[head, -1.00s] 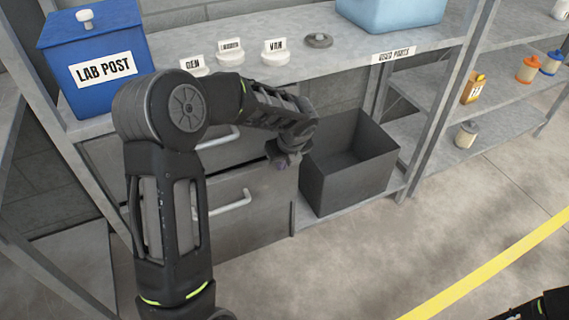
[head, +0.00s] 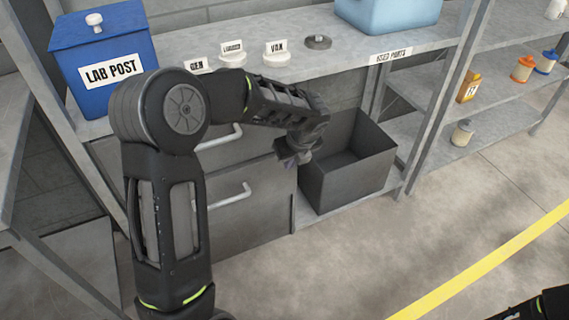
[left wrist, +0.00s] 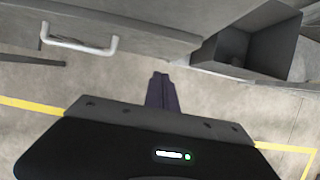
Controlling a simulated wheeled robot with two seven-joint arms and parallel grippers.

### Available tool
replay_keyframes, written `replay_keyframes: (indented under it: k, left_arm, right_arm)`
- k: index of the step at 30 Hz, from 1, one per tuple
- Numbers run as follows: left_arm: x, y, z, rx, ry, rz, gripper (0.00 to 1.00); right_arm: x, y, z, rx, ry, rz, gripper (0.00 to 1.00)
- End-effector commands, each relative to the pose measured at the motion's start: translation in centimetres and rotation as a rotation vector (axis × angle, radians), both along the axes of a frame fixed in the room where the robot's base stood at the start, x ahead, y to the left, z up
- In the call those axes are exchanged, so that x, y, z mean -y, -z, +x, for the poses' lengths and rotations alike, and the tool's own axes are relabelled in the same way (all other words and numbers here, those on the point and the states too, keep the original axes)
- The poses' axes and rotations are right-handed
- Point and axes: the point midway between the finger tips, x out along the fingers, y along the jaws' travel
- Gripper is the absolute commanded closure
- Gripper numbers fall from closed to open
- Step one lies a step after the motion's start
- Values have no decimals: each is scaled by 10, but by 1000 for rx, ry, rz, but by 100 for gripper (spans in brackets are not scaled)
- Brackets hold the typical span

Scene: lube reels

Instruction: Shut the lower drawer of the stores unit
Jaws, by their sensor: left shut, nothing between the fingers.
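The lower drawer (head: 250,215) of the grey stores unit has a pale bar handle (head: 232,196). Its front looks nearly in line with the upper drawer (head: 225,152), but I cannot tell whether it is fully flush. My left gripper (head: 287,162) is shut and empty at the top right part of the lower drawer's front, right of the handle. In the left wrist view its closed fingers (left wrist: 161,92) point at a drawer front (left wrist: 150,35), with the handle (left wrist: 82,45) to the left. I cannot tell whether the fingertips touch.
A dark open bin (head: 345,165) stands close right of the drawers on the lower shelf. Above are the blue LAB POST box (head: 112,50), small labelled stands and a light blue tub (head: 390,12). The floor (head: 350,260) in front is clear.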

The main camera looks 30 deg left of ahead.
Motion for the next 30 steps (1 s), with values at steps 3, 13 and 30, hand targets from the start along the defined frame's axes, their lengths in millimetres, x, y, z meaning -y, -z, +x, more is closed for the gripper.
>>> replay_keyframes:
  k: [3, 13, 30]
  left_arm:
    - [8, -27, -5, 4, 0, 0, 100]
    - [18, -54, -13, -1, 0, -1, 100]
    - [18, -52, -15, -3, -8, -16, 100]
  right_arm:
    - [0, -6, 0, 0, 0, 0, 34]
    - [0, -10, 0, 0, 0, 0, 34]
    - [0, -9, 0, 0, 0, 0, 34]
